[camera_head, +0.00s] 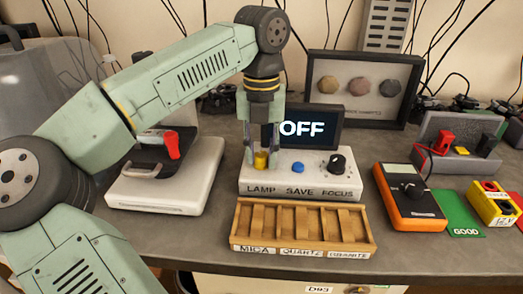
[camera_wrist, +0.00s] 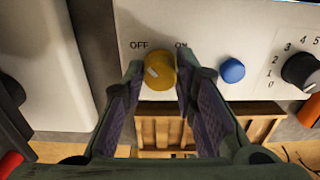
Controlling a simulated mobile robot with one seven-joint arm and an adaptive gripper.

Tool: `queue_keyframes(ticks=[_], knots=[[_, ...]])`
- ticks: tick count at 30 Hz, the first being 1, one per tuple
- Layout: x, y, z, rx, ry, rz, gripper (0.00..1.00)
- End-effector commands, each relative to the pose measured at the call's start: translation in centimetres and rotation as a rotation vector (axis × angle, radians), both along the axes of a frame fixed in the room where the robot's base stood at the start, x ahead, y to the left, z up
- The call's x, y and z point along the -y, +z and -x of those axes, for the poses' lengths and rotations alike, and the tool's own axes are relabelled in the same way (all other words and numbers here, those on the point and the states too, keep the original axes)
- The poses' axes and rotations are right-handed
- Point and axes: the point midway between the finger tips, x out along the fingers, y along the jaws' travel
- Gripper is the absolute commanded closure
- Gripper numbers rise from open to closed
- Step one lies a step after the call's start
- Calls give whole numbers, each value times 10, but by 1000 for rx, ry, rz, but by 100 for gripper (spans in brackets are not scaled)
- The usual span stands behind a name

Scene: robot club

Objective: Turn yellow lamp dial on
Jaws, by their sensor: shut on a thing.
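The yellow lamp dial (camera_head: 261,160) sits at the left of the white control box (camera_head: 300,180), above the word LAMP. In the wrist view the yellow dial (camera_wrist: 159,71) lies under the OFF and ON labels, and its pale mark points to the upper left, toward OFF. My gripper (camera_head: 261,155) points down at the dial, and in the wrist view its fingers (camera_wrist: 159,82) are shut on the dial from both sides. The screen (camera_head: 314,128) behind the box reads OFF.
A blue button (camera_head: 298,168) and a black focus knob (camera_head: 337,163) stand right of the dial. A wooden sorting tray (camera_head: 240,238) lies in front of the box. A white device with a red part (camera_head: 172,148) stands left. An orange meter (camera_head: 408,210) is at the right.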

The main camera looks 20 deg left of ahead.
Motion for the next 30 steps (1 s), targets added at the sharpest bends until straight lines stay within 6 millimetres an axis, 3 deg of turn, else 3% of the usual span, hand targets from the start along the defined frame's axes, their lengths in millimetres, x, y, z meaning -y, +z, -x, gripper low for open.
queue_keyframes(ticks=[3, 14, 30], knots=[[0, 0, 0, 0, 0, 0, 100], [0, 0, 0, 0, -56, 1, 100], [1, 0, 0, 0, -491, 1, 100]])
